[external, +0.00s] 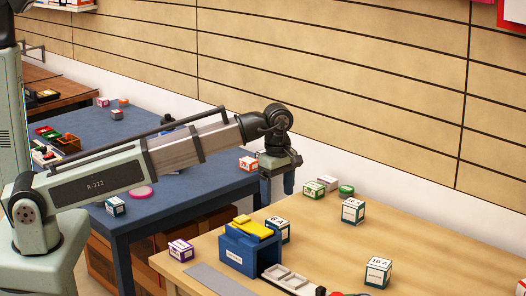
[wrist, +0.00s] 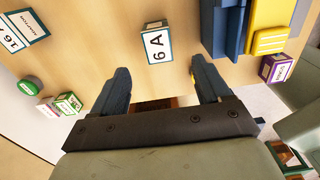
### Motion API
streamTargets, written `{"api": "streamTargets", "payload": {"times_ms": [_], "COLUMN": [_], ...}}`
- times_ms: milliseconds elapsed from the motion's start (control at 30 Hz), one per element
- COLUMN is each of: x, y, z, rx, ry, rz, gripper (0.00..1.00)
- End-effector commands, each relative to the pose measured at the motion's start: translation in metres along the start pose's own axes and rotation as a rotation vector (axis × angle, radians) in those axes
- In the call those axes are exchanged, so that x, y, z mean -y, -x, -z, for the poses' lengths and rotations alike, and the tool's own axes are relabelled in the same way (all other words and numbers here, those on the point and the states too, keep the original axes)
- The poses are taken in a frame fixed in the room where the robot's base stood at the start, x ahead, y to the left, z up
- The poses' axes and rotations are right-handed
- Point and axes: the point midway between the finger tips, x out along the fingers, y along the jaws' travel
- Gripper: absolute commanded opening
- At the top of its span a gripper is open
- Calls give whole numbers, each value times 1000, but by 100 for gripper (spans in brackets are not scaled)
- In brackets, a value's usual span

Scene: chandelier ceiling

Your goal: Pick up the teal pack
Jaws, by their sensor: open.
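Several white packs with teal edges are in view. The one marked 6 A (external: 284,230) stands on the wooden table beside the blue bin, partly hidden by it. In the wrist view this 6 A pack (wrist: 157,43) lies ahead of the gap between my fingers, apart from both. A 16 A pack (external: 352,211) stands further right; it also shows in the wrist view (wrist: 24,30). A 10 A pack (external: 378,272) stands near the front right. My gripper (external: 277,186) is open and empty, pointing down above the table's left back edge; its fingers also show in the wrist view (wrist: 160,72).
The blue bin (external: 237,252) with yellow items (external: 252,228) stands beside the 6 A pack. A purple-edged pack (external: 180,251) is left of it. A green-edged pack (external: 313,190) and green round tin (external: 346,190) are at the back. The table's middle is clear.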

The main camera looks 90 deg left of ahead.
Motion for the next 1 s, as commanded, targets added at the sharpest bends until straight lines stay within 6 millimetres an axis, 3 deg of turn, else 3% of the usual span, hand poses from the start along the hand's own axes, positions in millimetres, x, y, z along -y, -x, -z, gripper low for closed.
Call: {"api": "streamTargets", "payload": {"times_ms": [400, 767, 1000], "x": [1, 0, -3], "y": [-60, -75, -97], "z": [1, 1, 2], "rx": [-1, -1, -1], "ry": [-3, -3, -3], "rz": [2, 1, 3], "gripper": [77, 77, 77]}}
